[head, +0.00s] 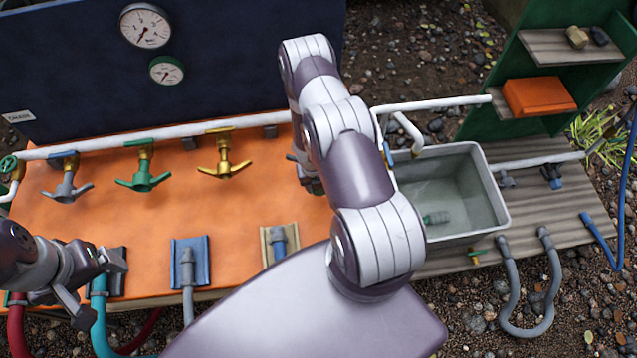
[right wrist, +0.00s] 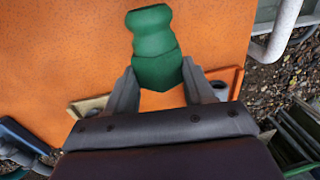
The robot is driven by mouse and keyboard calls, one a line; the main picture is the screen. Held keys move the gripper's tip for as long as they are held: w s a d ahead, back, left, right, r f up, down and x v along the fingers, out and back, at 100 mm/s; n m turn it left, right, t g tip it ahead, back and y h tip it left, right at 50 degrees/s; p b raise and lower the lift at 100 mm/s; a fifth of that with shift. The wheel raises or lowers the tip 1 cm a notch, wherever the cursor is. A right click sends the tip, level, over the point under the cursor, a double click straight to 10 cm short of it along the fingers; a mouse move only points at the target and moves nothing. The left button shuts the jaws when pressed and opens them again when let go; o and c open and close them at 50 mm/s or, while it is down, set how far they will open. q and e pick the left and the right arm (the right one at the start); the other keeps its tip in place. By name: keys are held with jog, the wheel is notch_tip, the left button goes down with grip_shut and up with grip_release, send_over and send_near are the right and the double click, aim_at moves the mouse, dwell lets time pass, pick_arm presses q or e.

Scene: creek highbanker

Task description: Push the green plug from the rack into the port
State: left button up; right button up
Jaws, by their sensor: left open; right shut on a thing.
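In the right wrist view the green plug (right wrist: 152,42) sits between the two fingers of my right gripper (right wrist: 160,72), which is shut on its lower end. The plug points away from the gripper, over the orange panel. In the head view my right arm hides this gripper and the plug. My left gripper (head: 98,291) is open at the lower left, over the teal hose (head: 99,315). An orange holder (right wrist: 232,78) with a round opening lies beside the right finger; I cannot tell whether it is the port. A beige holder (right wrist: 88,106) lies to the left.
Green (head: 143,177) and yellow (head: 224,168) taps hang along the white pipe. A blue holder (head: 203,253) carries a grey hose (head: 188,305). A grey tub (head: 505,218) of water stands right of my right arm. Pebbly ground surrounds the bench.

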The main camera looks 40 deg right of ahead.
jog(key=shift+s+d, duration=0.25)
jog(key=shift+d, duration=0.05)
jog(key=shift+f, duration=0.1)
jog(key=shift+w+d, duration=0.1)
jog(key=shift+w, duration=0.15)
jog(key=shift+w, duration=0.25)
dwell(0.4)
jog(key=shift+w+d, duration=0.1)
jog(key=shift+w, duration=0.1)
jog(key=shift+w, duration=0.15)
